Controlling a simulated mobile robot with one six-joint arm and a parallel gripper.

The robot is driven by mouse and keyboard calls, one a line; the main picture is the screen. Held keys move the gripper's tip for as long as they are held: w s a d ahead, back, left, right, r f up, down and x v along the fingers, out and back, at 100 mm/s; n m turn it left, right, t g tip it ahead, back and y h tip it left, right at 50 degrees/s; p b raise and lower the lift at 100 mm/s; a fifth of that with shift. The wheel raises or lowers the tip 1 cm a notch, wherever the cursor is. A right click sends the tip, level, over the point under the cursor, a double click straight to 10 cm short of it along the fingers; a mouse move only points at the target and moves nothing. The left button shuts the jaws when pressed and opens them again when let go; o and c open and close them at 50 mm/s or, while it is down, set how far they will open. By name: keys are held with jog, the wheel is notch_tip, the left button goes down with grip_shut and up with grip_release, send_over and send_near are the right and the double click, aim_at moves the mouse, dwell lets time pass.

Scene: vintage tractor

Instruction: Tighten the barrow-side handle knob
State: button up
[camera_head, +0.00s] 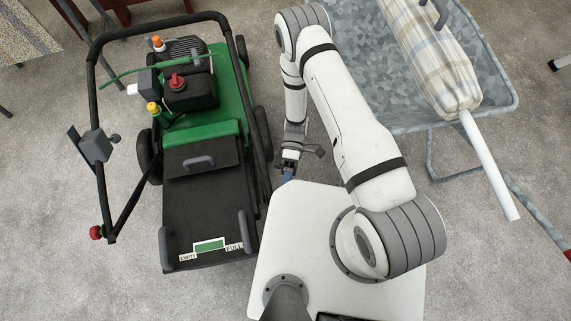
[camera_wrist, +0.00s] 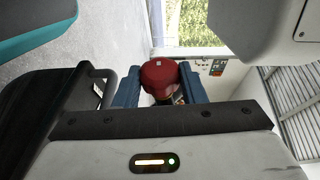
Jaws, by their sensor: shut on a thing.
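A green lawn mower (camera_head: 205,133) with a black folding handle (camera_head: 91,120) stands left of my base in the head view. A red knob (camera_head: 97,232) sits on the handle's far-left side. The barrow-side knob is hidden in the head view by my arm and gripper. In the wrist view a round red knob (camera_wrist: 160,74) sits between the two blue fingers of my gripper (camera_wrist: 157,88). The fingers are shut on it from both sides. In the head view my gripper (camera_head: 288,173) points down beside the mower's right side.
A grey metal wheelbarrow (camera_head: 405,110) stands at the right, holding a rolled checked parasol (camera_head: 437,62) whose white pole (camera_head: 488,165) sticks out over the floor. The mower's black grass box (camera_head: 203,210) lies close left of my base. Concrete floor is open at lower left.

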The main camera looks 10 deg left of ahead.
jog(key=shift+f+g+b, duration=0.15)
jog(key=shift+g+b, duration=0.25)
jog(key=shift+b, duration=0.05)
jog(key=o, duration=1)
jog(key=shift+w, duration=0.1)
jog(key=w+b, duration=0.1)
jog(key=w, duration=0.6)
jog(key=shift+w, duration=0.35)
